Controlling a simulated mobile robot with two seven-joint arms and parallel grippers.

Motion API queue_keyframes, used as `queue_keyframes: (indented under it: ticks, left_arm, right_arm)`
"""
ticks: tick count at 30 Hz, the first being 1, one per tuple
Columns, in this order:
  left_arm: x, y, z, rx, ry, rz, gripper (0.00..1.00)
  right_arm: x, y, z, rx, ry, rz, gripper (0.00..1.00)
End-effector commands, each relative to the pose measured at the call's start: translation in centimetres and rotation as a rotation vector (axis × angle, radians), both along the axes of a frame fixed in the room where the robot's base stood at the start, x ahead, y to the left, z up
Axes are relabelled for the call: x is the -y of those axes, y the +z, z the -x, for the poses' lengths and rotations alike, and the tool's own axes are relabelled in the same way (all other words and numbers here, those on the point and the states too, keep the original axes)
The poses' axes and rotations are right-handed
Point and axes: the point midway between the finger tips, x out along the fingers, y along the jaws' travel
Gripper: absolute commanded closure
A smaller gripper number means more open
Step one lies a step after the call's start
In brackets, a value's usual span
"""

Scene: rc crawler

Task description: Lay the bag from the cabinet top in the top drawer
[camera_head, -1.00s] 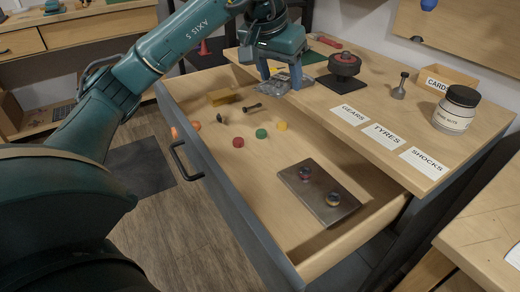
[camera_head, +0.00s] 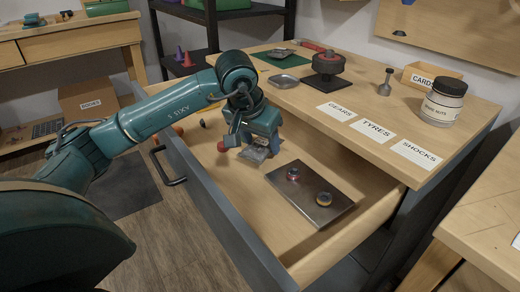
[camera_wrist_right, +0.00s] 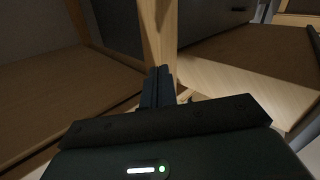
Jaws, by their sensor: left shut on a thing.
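My left gripper (camera_head: 260,145) is shut on the small clear-grey bag (camera_head: 254,154). It holds the bag over the open top drawer (camera_head: 225,207), toward the middle and just behind the metal plate. The gripper hides part of the bag and some loose parts; I cannot tell whether the bag touches the drawer floor. The cabinet top (camera_head: 300,98) lies behind the drawer. My right gripper (camera_wrist_right: 158,86) shows in the right wrist view with its fingers together and nothing visible between them, away from the bag.
A dark metal plate (camera_head: 310,208) with two small round parts lies in the drawer's near right. A red part (camera_head: 221,147) lies left of the gripper. A small grey tray (camera_head: 283,81), a black-based stand (camera_head: 327,78), labels and a jar (camera_head: 443,101) are on the cabinet top.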

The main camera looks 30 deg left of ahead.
Motion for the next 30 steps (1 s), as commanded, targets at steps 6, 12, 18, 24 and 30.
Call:
queue_keyframes:
  ticks: [6,12,18,24,30]
  left_arm:
    - [0.0,-2.1,0.0,0.000,0.000,0.000,0.65]
    - [0.0,-2.1,0.0,0.000,0.000,0.000,0.65]
    - [0.0,-2.3,0.0,-0.001,-0.001,-0.001,0.34]
    - [0.0,-2.3,0.0,-0.001,0.000,-0.001,0.20]
    - [0.0,-2.3,0.0,-0.001,0.000,0.000,0.20]
  right_arm:
    - [-0.2,0.0,0.0,0.042,0.011,-0.004,1.00]
    - [-0.2,0.0,0.0,0.044,0.012,-0.003,1.00]
    - [-0.3,0.1,0.0,0.061,0.016,-0.005,1.00]
    - [-0.3,0.1,0.0,0.061,0.016,-0.005,1.00]
    - [-0.3,0.1,0.0,0.059,0.015,-0.004,1.00]
